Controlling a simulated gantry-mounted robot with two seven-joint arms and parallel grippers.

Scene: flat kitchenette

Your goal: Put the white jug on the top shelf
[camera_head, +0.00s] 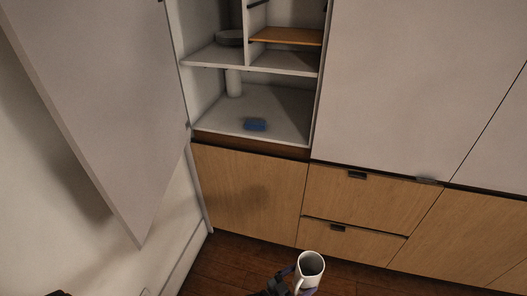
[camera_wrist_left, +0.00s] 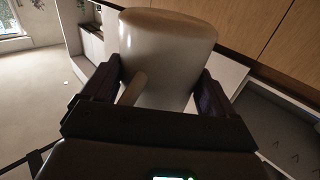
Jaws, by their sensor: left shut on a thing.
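The white jug (camera_head: 311,264) is at the bottom middle of the head view, upright, with its open mouth visible. My left gripper (camera_head: 294,283) is shut on it and holds it in front of the wooden lower cabinets. In the left wrist view the jug (camera_wrist_left: 165,45) fills the space between the two dark fingers of the gripper (camera_wrist_left: 155,85), with its handle toward the camera. The open cupboard shows a white shelf board (camera_head: 285,61) and, above it on the right, a wooden board (camera_head: 287,36). The cupboard's top is cut off by the frame. My right gripper is not in view.
A large open door (camera_head: 100,90) stands left of the cupboard. A blue sponge (camera_head: 255,125) and a white cylinder (camera_head: 234,82) sit on the cupboard's lower surface. A dark round dish (camera_head: 229,37) is on the shelf above. Closed drawers (camera_head: 360,195) are at the right.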

